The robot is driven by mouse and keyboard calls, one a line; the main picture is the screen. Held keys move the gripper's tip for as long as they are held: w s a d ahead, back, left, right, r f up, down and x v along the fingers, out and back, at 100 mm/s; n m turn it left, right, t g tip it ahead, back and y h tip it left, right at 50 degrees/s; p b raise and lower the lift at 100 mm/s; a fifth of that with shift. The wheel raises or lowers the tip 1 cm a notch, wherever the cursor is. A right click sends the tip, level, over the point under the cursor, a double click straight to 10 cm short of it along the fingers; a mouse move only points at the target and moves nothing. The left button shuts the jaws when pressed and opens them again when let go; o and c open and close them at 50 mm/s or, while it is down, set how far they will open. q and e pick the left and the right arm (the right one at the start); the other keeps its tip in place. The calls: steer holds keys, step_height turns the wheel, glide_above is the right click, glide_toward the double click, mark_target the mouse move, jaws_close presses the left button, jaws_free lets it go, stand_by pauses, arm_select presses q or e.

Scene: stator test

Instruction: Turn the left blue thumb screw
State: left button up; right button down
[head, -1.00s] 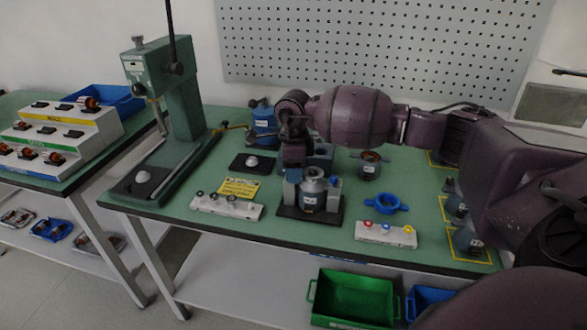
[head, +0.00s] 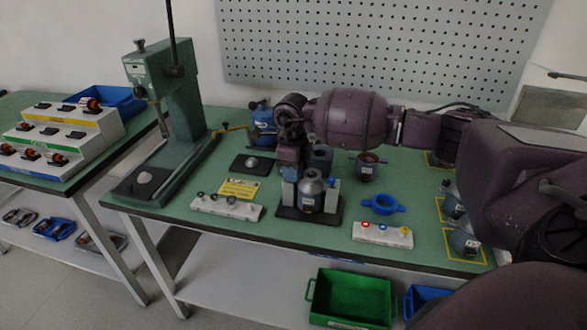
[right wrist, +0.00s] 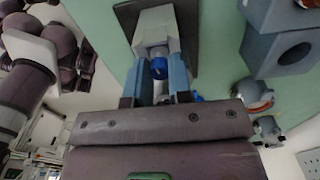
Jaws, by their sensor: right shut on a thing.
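The left blue thumb screw (right wrist: 159,68) shows in the right wrist view, on the side of the pale block of the fixture. My right gripper (right wrist: 161,78) is shut on it, with one finger on each side. In the head view my right gripper (head: 290,172) points down at the left side of the fixture, and the screw is hidden behind it. The fixture has a dark base (head: 298,214) and an upright block (head: 334,188) at right. A grey metal housing (head: 311,192) stands upright between its blocks. My left gripper is not in view.
A green press (head: 185,105) stands at left. A blue ring with handles (head: 383,204) and a white strip with coloured knobs (head: 383,235) lie at right. Another white strip (head: 226,207) lies in front left. A green bin (head: 350,300) sits below the table.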

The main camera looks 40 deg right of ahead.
steer(key=shift+m+p, duration=0.45)
steer(key=shift+m, duration=0.95)
steer(key=c, duration=1)
jaws_free()
step_height(320, 180, up, 11)
steer(key=shift+f+p, duration=0.1)
steer(key=shift+p, duration=0.25)
